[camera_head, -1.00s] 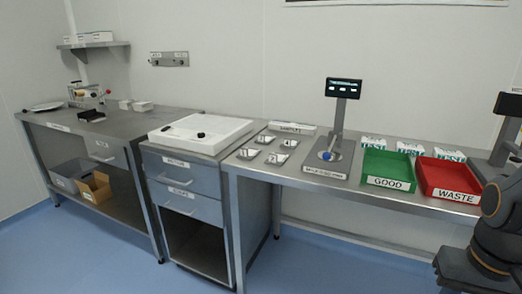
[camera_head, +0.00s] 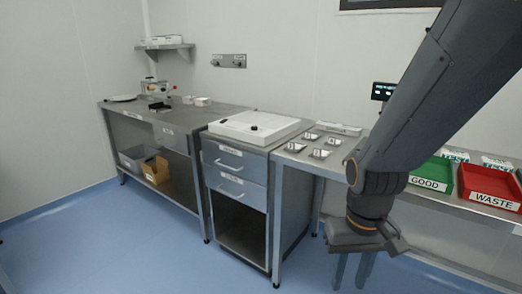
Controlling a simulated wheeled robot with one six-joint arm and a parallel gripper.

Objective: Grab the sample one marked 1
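Several small metal sample dishes with white tags stand on the left end of the steel table. They are a front-left sample (camera_head: 295,147), a front-right sample (camera_head: 320,154), a back-left sample (camera_head: 310,136) and a back-right sample (camera_head: 334,142). Their tag marks are too small to read, so I cannot tell which is marked 1. My gripper (camera_head: 352,270) hangs pointing down in front of the table, lower than its top and right of the samples. Its two fingers are apart with nothing visible between them.
A white board (camera_head: 253,127) lies on the drawer cabinet (camera_head: 236,170) left of the samples. A green GOOD tray (camera_head: 432,173) and a red WASTE tray (camera_head: 489,185) stand at right. My arm hides the stand's lower part below its display (camera_head: 383,91). The blue floor (camera_head: 170,250) is clear.

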